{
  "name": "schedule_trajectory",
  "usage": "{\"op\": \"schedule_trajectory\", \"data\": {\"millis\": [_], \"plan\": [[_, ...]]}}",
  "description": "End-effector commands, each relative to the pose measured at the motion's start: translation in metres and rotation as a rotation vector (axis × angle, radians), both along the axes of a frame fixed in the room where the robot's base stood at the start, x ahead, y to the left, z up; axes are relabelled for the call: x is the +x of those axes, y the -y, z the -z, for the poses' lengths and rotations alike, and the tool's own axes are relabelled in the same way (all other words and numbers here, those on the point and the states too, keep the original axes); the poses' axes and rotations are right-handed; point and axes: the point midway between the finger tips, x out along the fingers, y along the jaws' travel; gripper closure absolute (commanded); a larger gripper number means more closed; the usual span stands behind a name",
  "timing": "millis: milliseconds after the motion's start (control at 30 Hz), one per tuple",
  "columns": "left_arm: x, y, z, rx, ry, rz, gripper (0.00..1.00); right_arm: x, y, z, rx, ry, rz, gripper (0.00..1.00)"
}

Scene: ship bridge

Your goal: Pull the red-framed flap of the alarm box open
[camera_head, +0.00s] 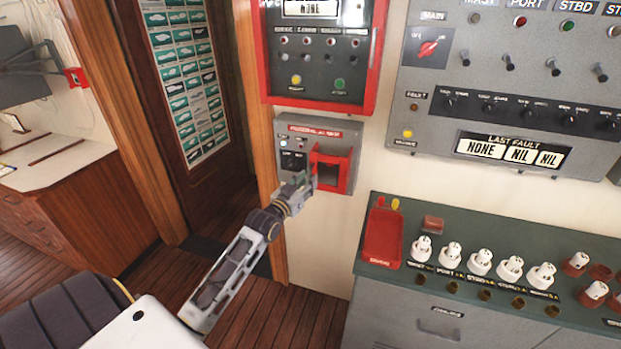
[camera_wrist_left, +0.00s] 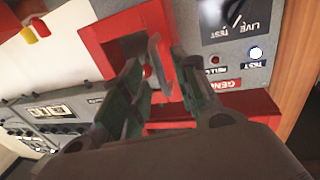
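The grey alarm box (camera_head: 318,128) is on the wall, under a red-framed panel. Its red-framed flap (camera_head: 347,172) is at the box's lower right, around a dark opening; the red frame also shows in the left wrist view (camera_wrist_left: 98,34). My left gripper (camera_head: 303,184) is at the flap's left side. In the left wrist view, its two fingers (camera_wrist_left: 158,78) stand apart, with a thin reddish edge between their tips. I cannot tell whether either finger touches it. The arm hides the box's lower left edge. My right gripper is not in view.
A green-topped console (camera_head: 480,228) with a red tray (camera_head: 382,236) and several white plugs stands below right. A large grey switch panel (camera_head: 440,80) is on the wall at right. A doorway post (camera_head: 262,120) is close on the left. Wooden floor lies below.

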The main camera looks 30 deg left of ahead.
Motion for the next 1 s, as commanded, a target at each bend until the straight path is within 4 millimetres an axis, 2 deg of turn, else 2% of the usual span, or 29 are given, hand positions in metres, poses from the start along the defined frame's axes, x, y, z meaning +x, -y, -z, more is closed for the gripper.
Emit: {"op": "schedule_trajectory", "data": {"millis": [400, 800, 867, 1000], "plan": [[0.025, -0.001, -0.001, -0.001, 0.002, 0.000, 0.70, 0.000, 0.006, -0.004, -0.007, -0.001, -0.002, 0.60], [0.028, -0.001, 0.000, 0.000, 0.001, 0.000, 0.70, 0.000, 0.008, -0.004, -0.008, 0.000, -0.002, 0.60], [0.028, -0.001, 0.000, 0.000, 0.001, 0.000, 0.75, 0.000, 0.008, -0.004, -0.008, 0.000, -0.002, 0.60], [0.028, -0.001, 0.000, 0.000, 0.001, 0.000, 0.93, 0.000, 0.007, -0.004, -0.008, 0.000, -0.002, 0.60]]}}
